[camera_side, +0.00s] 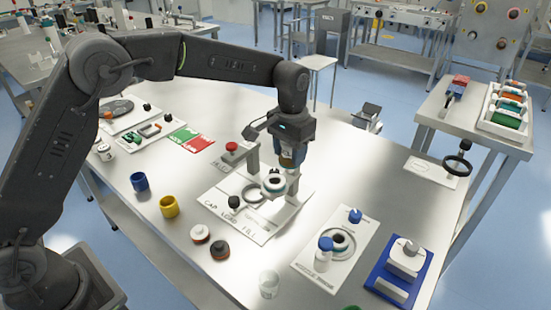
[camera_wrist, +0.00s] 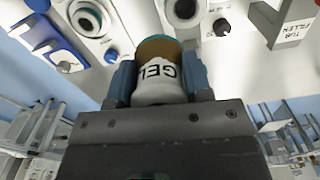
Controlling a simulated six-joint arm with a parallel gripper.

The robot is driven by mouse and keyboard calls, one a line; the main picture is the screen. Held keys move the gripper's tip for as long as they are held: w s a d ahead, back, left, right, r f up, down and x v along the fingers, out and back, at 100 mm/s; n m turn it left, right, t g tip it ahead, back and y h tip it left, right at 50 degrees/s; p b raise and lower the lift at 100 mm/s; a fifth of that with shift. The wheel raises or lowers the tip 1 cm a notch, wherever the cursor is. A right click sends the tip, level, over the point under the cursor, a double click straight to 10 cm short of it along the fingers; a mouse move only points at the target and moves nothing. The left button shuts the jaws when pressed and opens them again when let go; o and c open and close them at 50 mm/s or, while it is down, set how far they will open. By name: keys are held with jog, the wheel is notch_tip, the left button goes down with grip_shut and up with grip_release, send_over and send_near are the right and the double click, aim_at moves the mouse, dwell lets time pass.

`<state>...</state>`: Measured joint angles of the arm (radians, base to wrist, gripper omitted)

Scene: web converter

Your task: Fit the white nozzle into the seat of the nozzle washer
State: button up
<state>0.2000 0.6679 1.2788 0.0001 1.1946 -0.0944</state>
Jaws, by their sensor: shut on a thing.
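My gripper (camera_side: 288,150) is shut on a white round piece marked GEL, which I take as the white nozzle (camera_wrist: 158,84). In the wrist view it sits between both jaws, with a tan band and a teal rim at its far end. In the side view its tan part (camera_side: 289,160) hangs above the plate marked CAP, LOAD, FILL. The plate that looks like the nozzle washer (camera_side: 311,262) stands to the right, apart from my gripper. Its round dark-centred seat (camera_side: 340,242) looks empty; the seat also shows in the wrist view (camera_wrist: 88,18).
A blue-based fixture (camera_side: 400,268) is farther right. A red button (camera_side: 231,147) stands to the left.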

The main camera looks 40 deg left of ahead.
jog(key=d+f+m, duration=0.2)
jog(key=d, duration=0.6)
jog(key=d+f+m, duration=0.2)
jog(key=d+f, duration=0.1)
jog(key=d, duration=0.4)
jog(key=shift+s+d+f+m, duration=0.25)
jog(key=shift+s+d+m, duration=0.15)
jog(key=shift+f, duration=0.1)
jog(key=shift+f, duration=2.7)
jog(key=shift+f, duration=1.9)
jog(key=o, duration=1.2)
notch_tip(320, 180, up, 14)
jog(key=shift+f, duration=0.1)
